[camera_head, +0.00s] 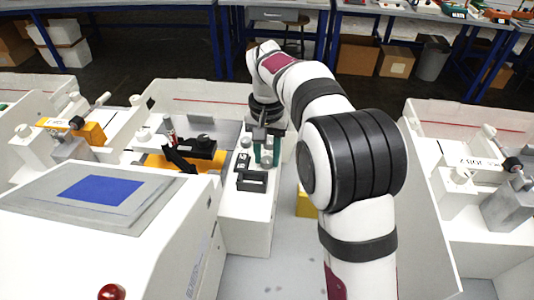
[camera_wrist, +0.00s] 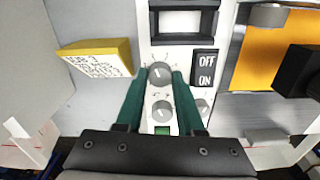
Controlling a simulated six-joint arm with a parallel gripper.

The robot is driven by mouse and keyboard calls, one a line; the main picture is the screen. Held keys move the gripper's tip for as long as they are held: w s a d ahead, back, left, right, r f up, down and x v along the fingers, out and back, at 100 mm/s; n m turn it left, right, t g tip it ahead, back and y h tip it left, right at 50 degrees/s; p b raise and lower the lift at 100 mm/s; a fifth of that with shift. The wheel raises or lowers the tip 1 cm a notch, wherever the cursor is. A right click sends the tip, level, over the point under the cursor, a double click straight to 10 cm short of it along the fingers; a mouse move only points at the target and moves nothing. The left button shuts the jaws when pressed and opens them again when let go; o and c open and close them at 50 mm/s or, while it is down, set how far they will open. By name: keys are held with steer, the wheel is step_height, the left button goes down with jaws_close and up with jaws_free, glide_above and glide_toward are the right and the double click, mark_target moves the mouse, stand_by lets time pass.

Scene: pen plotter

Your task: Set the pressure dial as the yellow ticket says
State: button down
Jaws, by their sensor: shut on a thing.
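My gripper (camera_wrist: 160,76) points down at the control panel with its two green fingers on either side of an upper grey dial (camera_wrist: 160,73), shut on it. A second grey dial (camera_wrist: 162,111) sits below it, between the fingers but lower in the picture. I cannot read which label belongs to which dial. The yellow ticket (camera_wrist: 97,58) stands left of the panel, with a white face of dark print too small to read surely. In the head view my gripper (camera_head: 266,150) is over the white panel block (camera_head: 247,225), and part of the yellow ticket (camera_head: 305,204) shows beside it.
A black OFF/ON switch (camera_wrist: 204,68) is close to the right finger, with a third small knob (camera_wrist: 202,106) below it. A black-framed window (camera_wrist: 183,20) lies above the dials. The plotter bed with orange plate (camera_wrist: 250,58) is to the right.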

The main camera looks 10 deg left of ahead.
mark_target(267, 159)
steer(key=c, duration=0.5)
jaws_free()
steer(key=shift+r, duration=0.1)
step_height(267, 159, up, 16)
steer(key=shift+f, duration=0.15)
